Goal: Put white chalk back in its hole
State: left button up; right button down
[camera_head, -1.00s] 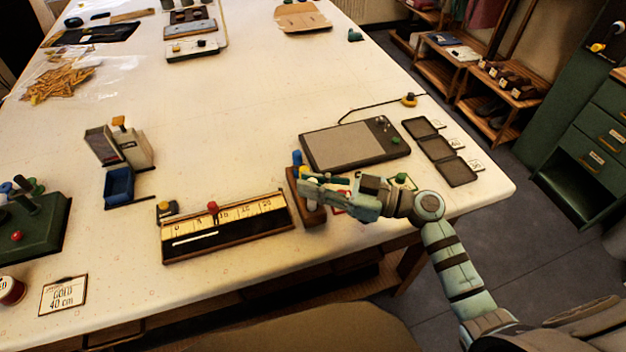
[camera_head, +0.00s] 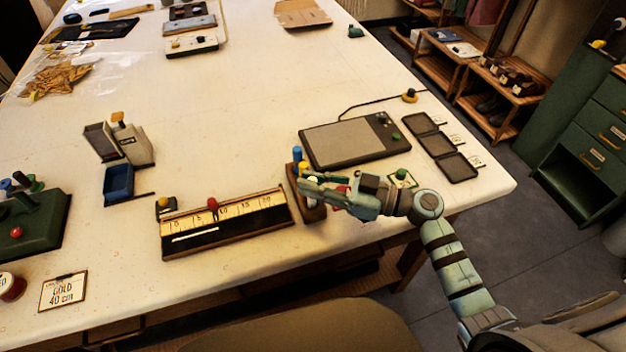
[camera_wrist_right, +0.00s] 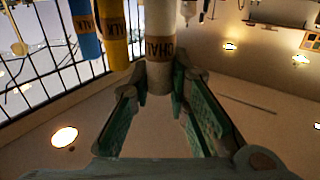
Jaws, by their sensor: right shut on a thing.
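The white chalk (camera_wrist_right: 160,35), with a brown "CHALK" band, stands between the fingers of my right gripper (camera_wrist_right: 160,85) in the right wrist view. The gripper is shut on its lower part. In the head view my right gripper (camera_head: 307,187) is at the wooden chalk block (camera_head: 313,215) and covers part of it. A blue chalk (camera_head: 297,153) and a yellow chalk (camera_head: 302,167) stand in the block; the yellow one (camera_wrist_right: 113,35) is just left of the white one in the wrist view. The holes are hidden, so I cannot tell whether the white chalk is in one. My left gripper is out of view.
A ruler box (camera_head: 225,225) lies left of the block. A grey tablet (camera_head: 350,143) lies behind my gripper, with dark trays (camera_head: 440,147) to its right. The table's front edge is close below the block. The table middle is clear.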

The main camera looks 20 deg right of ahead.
jog(key=shift+f, duration=0.25)
jog(key=c, duration=1.5)
grip_release()
jog(key=shift+o, duration=0.2)
jog(key=shift+r, duration=0.1)
notch_tip(320, 180, up, 5)
jog(key=p, duration=0.6)
jog(key=shift+r+p, duration=1)
jog(key=shift+f, duration=0.1)
